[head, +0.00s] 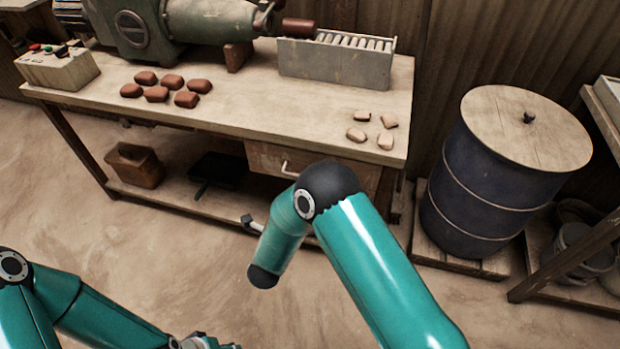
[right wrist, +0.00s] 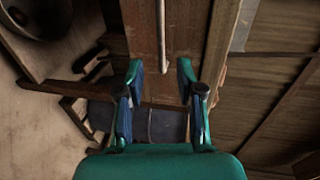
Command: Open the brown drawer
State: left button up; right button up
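The brown drawer (head: 265,158) is set under the right part of the workbench top and looks shut. It has a pale bar handle (head: 287,170); my right arm covers part of the drawer front. In the right wrist view, the drawer front (right wrist: 185,40) fills the upper middle, with the handle (right wrist: 162,45) running down it. My right gripper (right wrist: 161,72) is open, one finger on each side of the handle's line, with visible gaps on both sides. My left gripper (head: 205,342) is cut off at the bottom edge of the head view, away from the bench.
The workbench (head: 235,100) carries a green machine (head: 205,25), a metal box (head: 335,65), several brown pieces (head: 157,94) and several pale pieces (head: 385,140). A blue drum (head: 480,190) stands to the right. The lower shelf holds a wooden box (head: 135,165). Floor in front is clear.

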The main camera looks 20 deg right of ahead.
jog(key=x, duration=1)
grip_shut()
jog(key=shift+f, duration=0.1)
